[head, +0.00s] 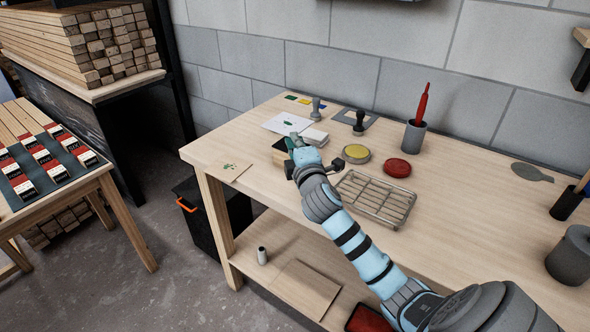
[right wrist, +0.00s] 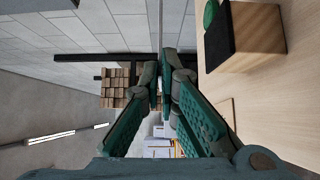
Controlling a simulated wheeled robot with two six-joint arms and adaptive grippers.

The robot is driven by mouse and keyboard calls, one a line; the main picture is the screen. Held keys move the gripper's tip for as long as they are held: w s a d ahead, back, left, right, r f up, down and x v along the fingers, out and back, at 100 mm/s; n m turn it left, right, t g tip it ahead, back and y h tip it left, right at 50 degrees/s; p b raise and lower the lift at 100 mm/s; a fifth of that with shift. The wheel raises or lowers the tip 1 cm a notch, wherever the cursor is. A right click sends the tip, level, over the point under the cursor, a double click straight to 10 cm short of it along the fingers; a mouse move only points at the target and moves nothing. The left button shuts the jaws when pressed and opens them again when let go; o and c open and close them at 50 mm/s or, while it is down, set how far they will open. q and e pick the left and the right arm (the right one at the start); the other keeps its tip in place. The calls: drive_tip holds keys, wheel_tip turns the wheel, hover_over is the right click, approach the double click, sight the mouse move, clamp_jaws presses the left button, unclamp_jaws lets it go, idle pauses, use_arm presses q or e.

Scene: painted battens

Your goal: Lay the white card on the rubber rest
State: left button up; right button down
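The white card (head: 275,125) has a small green mark and reaches from my right gripper toward the wall in the head view. In the right wrist view the card (right wrist: 160,25) looks like a thin pale line, edge-on and level. My right gripper (head: 294,141) is shut on its edge; its fingers (right wrist: 161,88) nearly meet. A wooden block with a black top (head: 281,154), probably the rubber rest, is beside and below the gripper, partly hidden by it. My left gripper is out of view.
A white stack (head: 314,138) stands close right of my gripper. A yellow pad (head: 356,154), a red pad (head: 397,167), a wire rack (head: 375,198) and a black stamp (head: 359,122) lie further right. A printed tan card (head: 230,172) lies near the left corner.

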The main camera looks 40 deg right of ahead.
wheel_tip(320, 180, down, 7)
drive_tip(key=shift+f+b, duration=0.1)
drive_tip(key=shift+b, duration=1.05)
drive_tip(key=c, duration=2.3)
unclamp_jaws()
drive_tip(key=o, duration=0.5)
drive_tip(key=shift+s+a+r, duration=0.1)
drive_tip(key=shift+r, duration=0.1)
drive_tip(key=p+v, duration=0.1)
drive_tip(key=v, duration=1.1)
